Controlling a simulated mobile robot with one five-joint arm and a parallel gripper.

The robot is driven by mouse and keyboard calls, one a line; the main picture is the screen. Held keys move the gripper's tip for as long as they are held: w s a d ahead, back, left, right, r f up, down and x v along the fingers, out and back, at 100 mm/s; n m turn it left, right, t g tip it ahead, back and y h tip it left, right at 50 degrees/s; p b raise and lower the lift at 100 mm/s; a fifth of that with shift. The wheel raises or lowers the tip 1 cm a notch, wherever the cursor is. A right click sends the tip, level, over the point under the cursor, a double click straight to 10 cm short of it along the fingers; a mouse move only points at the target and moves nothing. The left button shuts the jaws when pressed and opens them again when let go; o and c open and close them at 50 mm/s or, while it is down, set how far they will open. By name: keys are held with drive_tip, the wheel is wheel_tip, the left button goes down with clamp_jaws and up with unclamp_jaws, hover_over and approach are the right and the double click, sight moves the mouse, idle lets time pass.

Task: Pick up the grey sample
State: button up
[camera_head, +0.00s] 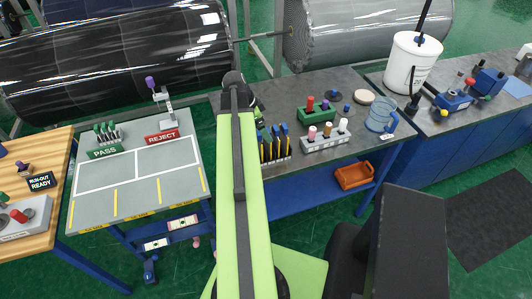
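I cannot single out a grey sample with certainty. On the dark grey table (300,88), a light grey rack (326,142) holds upright pieces with a pink, a brown and a whitish top (343,125). Behind it, a dark green block (318,113) carries red and blue-topped pieces. Dark discs (333,95) and a pale disc (364,97) lie farther back. My green arm reaches up the middle of the picture to the table's left end. My gripper's fingers do not show; the arm hides part of the table there.
Blue and yellow tools (273,145) stand near my arm. Left, a grey table (133,207) has PASS and REJECT signs. Large wrapped rolls (120,55) lie behind.

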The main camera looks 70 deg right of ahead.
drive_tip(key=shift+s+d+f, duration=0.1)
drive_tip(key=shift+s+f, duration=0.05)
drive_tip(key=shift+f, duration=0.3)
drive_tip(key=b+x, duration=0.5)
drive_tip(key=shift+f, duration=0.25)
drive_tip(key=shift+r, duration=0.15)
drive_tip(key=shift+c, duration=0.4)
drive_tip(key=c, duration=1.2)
